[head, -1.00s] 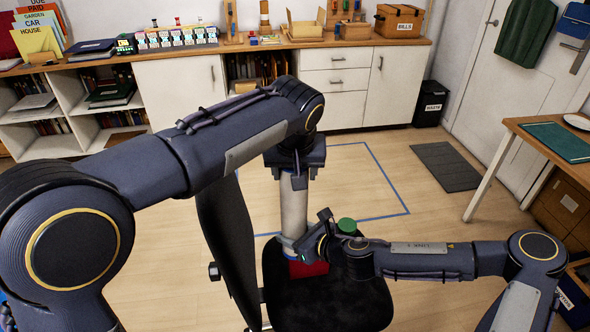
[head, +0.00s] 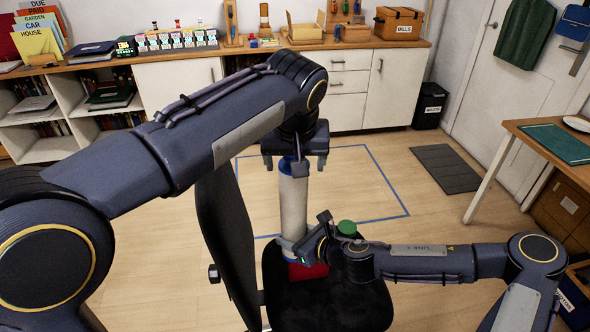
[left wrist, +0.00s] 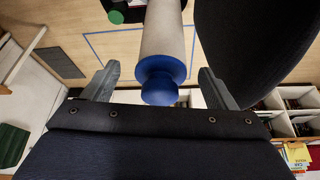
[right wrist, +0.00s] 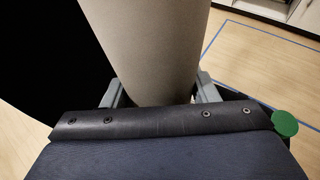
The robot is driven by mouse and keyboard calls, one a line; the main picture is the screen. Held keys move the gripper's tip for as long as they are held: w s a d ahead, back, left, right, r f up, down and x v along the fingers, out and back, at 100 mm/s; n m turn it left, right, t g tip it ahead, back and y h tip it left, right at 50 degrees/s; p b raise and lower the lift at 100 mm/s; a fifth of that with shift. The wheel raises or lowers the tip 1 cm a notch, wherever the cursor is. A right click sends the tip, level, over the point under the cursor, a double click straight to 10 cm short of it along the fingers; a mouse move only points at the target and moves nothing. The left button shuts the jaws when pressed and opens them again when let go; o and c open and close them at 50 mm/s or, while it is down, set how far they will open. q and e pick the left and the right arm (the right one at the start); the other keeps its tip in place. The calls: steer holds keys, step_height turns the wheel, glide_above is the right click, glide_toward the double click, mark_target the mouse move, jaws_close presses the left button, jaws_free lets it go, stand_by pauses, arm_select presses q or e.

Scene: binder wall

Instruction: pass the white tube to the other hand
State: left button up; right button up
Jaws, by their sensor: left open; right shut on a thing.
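The white tube (head: 293,210) stands upright in the head view, above the black chair seat. Its upper end has a blue cap, which shows between the fingers in the left wrist view (left wrist: 160,80). My right gripper (head: 293,248) is shut on the tube's lower part; the tube (right wrist: 155,50) fills the space between its fingers in the right wrist view. My left gripper (head: 295,165) is open above the tube's upper end, with a finger on either side of the cap and gaps between. A red part (head: 308,271) shows at the tube's bottom.
The black chair (head: 330,305) has its backrest (head: 228,240) left of the tube, close to both grippers. A green round object (head: 346,227) is beside my right wrist. The floor (head: 370,180) behind, with blue tape, is clear.

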mark_target(286, 201)
steer(key=shift+r, duration=0.15)
steer(key=r+m+t+h, duration=0.1)
steer(key=r+m+h, duration=0.1)
steer(key=m+h, duration=0.1)
steer(key=w+a+r+m+t+h, duration=0.1)
steer(key=r+m+h, duration=0.2)
steer(key=r+m+t+h, duration=0.1)
steer(key=r+m+h, duration=0.1)
steer(key=m+h, duration=0.1)
steer(key=shift+w+a+r+t+h, duration=0.2)
steer(key=shift+a+r+t+h, duration=0.1)
steer(key=shift+a+t, duration=0.1)
arm_select(q)
steer(key=a+r+m+h, duration=0.1)
steer(key=a+r+m, duration=0.2)
steer(key=r, duration=1.2)
steer(key=x, duration=1.1)
steer(key=shift+f, duration=0.15)
arm_select(e)
steer(key=m+h, duration=0.1)
steer(key=r+m+h, duration=0.2)
steer(key=h, duration=0.1)
steer(key=shift+w+r+m+g, duration=0.2)
steer(key=shift+w+m+g, duration=0.1)
steer(key=shift+w+g, duration=0.1)
arm_select(q)
steer(key=c, duration=1)
steer(key=o, duration=1)
